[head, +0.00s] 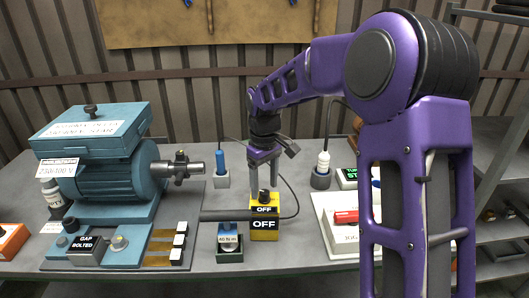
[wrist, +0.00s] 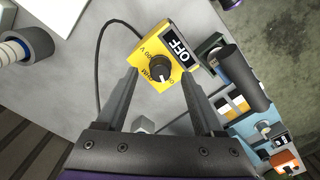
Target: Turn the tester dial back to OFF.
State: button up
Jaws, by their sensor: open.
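The yellow tester (head: 264,230) stands on the bench, and its black display panel reads OFF in the head view. The wrist view shows its yellow top face (wrist: 150,54) with printed labels, and the OFF panel (wrist: 178,53) on its side. The black round dial (wrist: 160,70) sits on the top face with a small pale mark; I cannot tell exactly which label it points at. My gripper (head: 264,187) is above the tester, pointing down. In the wrist view its two fingers (wrist: 160,76) are apart, one on each side of the dial, with nothing held.
A blue block with a label (head: 230,241) and a dark cylinder (head: 228,215) lie close left of the tester. A teal motor (head: 105,175) fills the left. A white tray (head: 338,245) with a red item is at right. A black cable loops behind the tester.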

aim_at(264, 191)
notch_tip(264, 191, up, 16)
jog(key=p, duration=0.1)
jog(key=shift+f+p, duration=0.25)
jog(key=shift+p, duration=0.05)
